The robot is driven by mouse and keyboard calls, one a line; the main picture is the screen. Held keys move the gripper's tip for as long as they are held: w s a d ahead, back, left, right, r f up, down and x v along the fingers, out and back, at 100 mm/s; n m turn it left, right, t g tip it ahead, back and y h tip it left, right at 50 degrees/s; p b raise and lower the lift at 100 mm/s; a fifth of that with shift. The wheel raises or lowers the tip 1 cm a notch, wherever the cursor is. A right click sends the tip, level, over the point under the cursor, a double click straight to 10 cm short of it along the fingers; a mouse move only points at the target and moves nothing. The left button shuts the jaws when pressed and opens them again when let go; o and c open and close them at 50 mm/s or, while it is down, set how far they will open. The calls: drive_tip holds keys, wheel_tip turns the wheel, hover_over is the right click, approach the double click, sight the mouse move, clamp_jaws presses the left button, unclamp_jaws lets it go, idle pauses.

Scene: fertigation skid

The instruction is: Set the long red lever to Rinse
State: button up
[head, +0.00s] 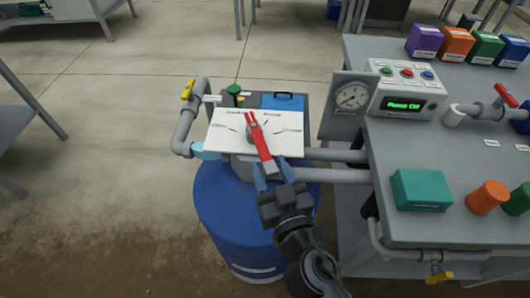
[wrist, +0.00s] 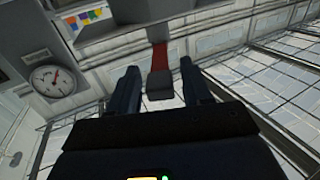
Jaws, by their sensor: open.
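The long red lever (head: 263,147) is mounted on a white label plate (head: 225,140) above a blue drum. Its short end points up, between the plate's upper-left and upper-middle labels, and its long arm slants down to the lower right past the plate's edge. The label words are too small to read surely. My gripper (head: 272,176) is open at the lever's near end. In the wrist view the red lever (wrist: 160,56) ends in a dark grip (wrist: 160,86), which shows between my two spread fingers (wrist: 161,80). I cannot tell whether either finger touches it.
A blue drum (head: 240,222) stands under the plate. A yellow-handled valve (head: 187,90) and a green knob (head: 234,90) are close by. Pipes run between.

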sight(265, 156)
drive_tip(key=shift+p+x, duration=0.3)
drive_tip(key=shift+x, duration=1.7)
drive_tip(key=shift+c, duration=0.2)
clamp_jaws()
